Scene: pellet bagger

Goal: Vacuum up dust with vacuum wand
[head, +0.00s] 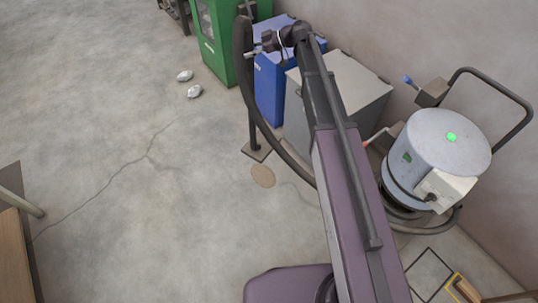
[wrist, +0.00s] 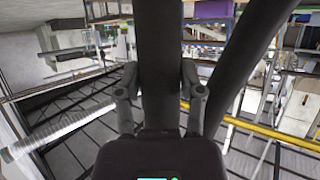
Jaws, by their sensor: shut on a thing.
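My gripper (head: 262,44) is shut on the vacuum wand (head: 253,125), high up at the end of my outstretched arm. In the wrist view my gripper (wrist: 160,82) has one finger on each side of the black wand (wrist: 160,45). The wand hangs about upright, with its flat nozzle (head: 257,152) low by the floor; I cannot tell whether it touches. A round tan dust patch (head: 263,176) lies just nearer than the nozzle, apart from it in the picture. A black hose (head: 252,90) loops from the wand top behind my arm toward the grey vacuum (head: 438,150).
A blue cabinet (head: 270,85), a grey box (head: 345,80) and a green cabinet (head: 211,45) stand close behind and beside the wand. The cracked floor to the left is open, with a wooden edge (head: 15,255) at lower left.

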